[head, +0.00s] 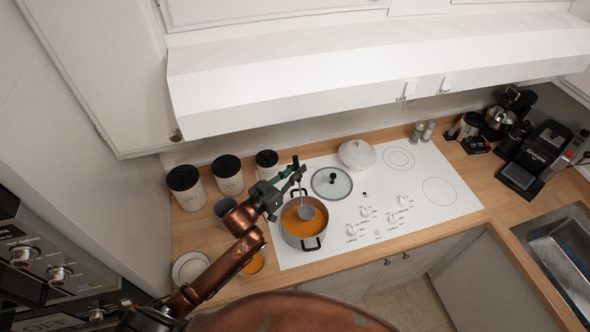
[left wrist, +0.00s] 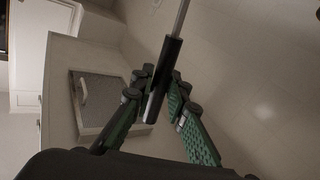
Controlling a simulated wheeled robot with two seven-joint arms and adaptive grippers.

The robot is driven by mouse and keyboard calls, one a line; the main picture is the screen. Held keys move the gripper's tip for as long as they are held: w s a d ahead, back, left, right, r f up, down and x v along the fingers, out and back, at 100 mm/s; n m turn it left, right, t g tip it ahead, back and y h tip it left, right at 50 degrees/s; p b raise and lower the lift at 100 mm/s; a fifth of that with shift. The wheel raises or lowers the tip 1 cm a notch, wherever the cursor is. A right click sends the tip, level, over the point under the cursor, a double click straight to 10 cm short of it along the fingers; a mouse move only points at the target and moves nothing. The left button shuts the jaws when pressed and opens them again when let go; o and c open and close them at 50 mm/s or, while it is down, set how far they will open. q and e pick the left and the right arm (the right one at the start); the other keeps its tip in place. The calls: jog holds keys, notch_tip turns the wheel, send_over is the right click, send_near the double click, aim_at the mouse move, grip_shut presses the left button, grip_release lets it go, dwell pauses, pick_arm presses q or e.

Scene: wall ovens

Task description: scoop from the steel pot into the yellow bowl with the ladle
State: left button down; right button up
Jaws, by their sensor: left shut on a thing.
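The steel pot (head: 304,241) stands on the white cooktop with orange liquid in it. The ladle (head: 307,212) hangs steeply, its round scoop over or in the liquid inside the pot's rim; I cannot tell how deep. My left gripper (head: 288,183) is above the pot's back left side, shut on the ladle's handle. In the left wrist view the green fingers close around the black handle (left wrist: 164,78). The yellow bowl (head: 255,263) is on the wooden counter left of the pot, partly hidden by my copper arm; its inside looks orange. My right gripper is not in view.
A glass lid (head: 331,183) and white lidded dish (head: 357,154) lie behind the pot. A dark cup (head: 224,207) and white bowl (head: 190,268) stand at left, with several canisters (head: 227,174) behind. The range hood (head: 370,75) overhangs. The cooktop's right side is clear.

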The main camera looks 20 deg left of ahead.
pick_arm(q)
notch_tip(320, 180, down, 3)
jog(key=shift+s+a+f+b, duration=0.1)
jog(key=shift+s+f+b, duration=0.1)
jog(key=shift+b, duration=0.6)
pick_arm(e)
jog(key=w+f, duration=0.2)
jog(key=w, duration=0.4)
pick_arm(q)
notch_tip(320, 180, down, 8)
jog(key=b, duration=0.4)
jog(key=shift+w+r, duration=0.2)
jog(key=shift+r, duration=0.05)
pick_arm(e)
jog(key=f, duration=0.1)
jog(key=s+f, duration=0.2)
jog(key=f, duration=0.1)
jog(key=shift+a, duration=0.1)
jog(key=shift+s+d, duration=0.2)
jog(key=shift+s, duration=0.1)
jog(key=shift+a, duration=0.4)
pick_arm(q)
jog(key=shift+r, duration=0.1)
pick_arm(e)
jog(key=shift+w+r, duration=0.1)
